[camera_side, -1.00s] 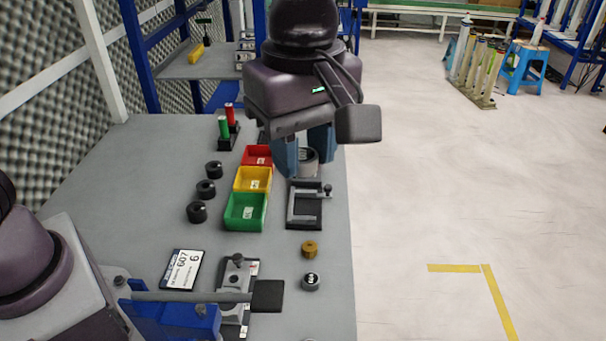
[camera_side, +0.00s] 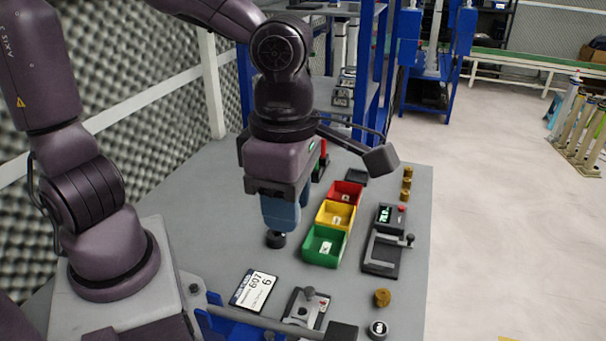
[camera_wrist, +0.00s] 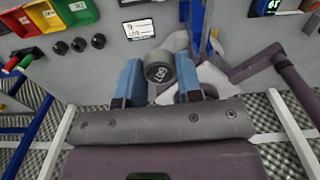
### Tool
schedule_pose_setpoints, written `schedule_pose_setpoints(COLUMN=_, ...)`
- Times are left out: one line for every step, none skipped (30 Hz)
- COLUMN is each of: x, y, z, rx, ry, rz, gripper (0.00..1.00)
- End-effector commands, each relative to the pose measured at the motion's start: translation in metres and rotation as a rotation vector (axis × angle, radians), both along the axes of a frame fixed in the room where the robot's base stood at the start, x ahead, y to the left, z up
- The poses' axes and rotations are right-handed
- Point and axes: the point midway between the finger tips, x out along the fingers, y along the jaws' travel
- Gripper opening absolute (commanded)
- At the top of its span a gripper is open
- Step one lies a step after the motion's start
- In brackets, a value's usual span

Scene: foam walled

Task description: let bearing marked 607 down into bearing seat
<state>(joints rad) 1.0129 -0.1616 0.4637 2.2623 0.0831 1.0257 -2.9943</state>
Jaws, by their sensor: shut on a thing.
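My gripper (camera_side: 280,226) is shut on the bearing marked 607 (camera_wrist: 158,72). In the wrist view the bearing is a dark grey cylinder between the two blue fingers, its marked face toward the camera. In the side view the fingers hide it. A black round cup (camera_side: 276,240) shows just below the fingertips, left of the green bin. Several such cups stand in a row in the wrist view (camera_wrist: 78,45); the other cups are hidden in the side view. A grey clamp fixture (camera_side: 305,308) stands at the front. I cannot tell which of these is the bearing seat.
Red (camera_side: 345,193), yellow (camera_side: 335,214) and green (camera_side: 323,246) bins stand right of my gripper. Beyond them is a gauge with a lit display (camera_side: 386,230). A card reading 607 (camera_side: 254,289), a brass part (camera_side: 382,298) and a marked round part (camera_side: 378,328) lie toward the front.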

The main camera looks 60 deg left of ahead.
Motion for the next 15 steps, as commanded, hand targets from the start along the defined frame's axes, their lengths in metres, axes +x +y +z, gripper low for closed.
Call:
schedule_pose_setpoints(x=-0.001, y=0.0, z=-0.013, rx=0.005, ry=0.004, rz=-0.002, gripper=0.06)
schedule_pose_setpoints(x=-0.001, y=0.0, z=-0.019, rx=0.006, ry=0.005, rz=-0.003, gripper=0.06)
schedule_pose_setpoints(x=-0.001, y=0.0, z=-0.028, rx=0.006, ry=0.005, rz=-0.003, gripper=0.06)
schedule_pose_setpoints(x=-0.001, y=0.0, z=-0.036, rx=0.006, ry=0.007, rz=-0.002, gripper=0.06)
schedule_pose_setpoints(x=-0.001, y=0.0, z=-0.043, rx=0.007, ry=0.006, rz=-0.002, gripper=0.06)
schedule_pose_setpoints(x=-0.001, y=0.001, z=-0.053, rx=0.008, ry=0.005, rz=-0.002, gripper=0.06)
schedule_pose_setpoints(x=-0.001, y=0.0, z=-0.06, rx=0.008, ry=0.005, rz=-0.001, gripper=0.06)
schedule_pose_setpoints(x=-0.001, y=0.0, z=-0.067, rx=0.008, ry=0.005, rz=-0.002, gripper=0.06)
schedule_pose_setpoints(x=-0.001, y=0.001, z=-0.076, rx=0.008, ry=0.005, rz=-0.001, gripper=0.06)
schedule_pose_setpoints(x=-0.001, y=0.001, z=-0.082, rx=0.008, ry=0.003, rz=0.0, gripper=0.06)
schedule_pose_setpoints(x=-0.001, y=0.0, z=-0.088, rx=0.008, ry=0.005, rz=-0.002, gripper=0.06)
schedule_pose_setpoints(x=-0.001, y=0.0, z=-0.096, rx=0.008, ry=0.005, rz=-0.002, gripper=0.06)
schedule_pose_setpoints(x=-0.001, y=0.001, z=-0.102, rx=0.008, ry=0.005, rz=-0.001, gripper=0.06)
schedule_pose_setpoints(x=0.0, y=0.001, z=-0.108, rx=0.009, ry=0.002, rz=0.001, gripper=0.06)
schedule_pose_setpoints(x=0.0, y=0.0, z=-0.114, rx=0.006, ry=0.004, rz=-0.001, gripper=0.06)
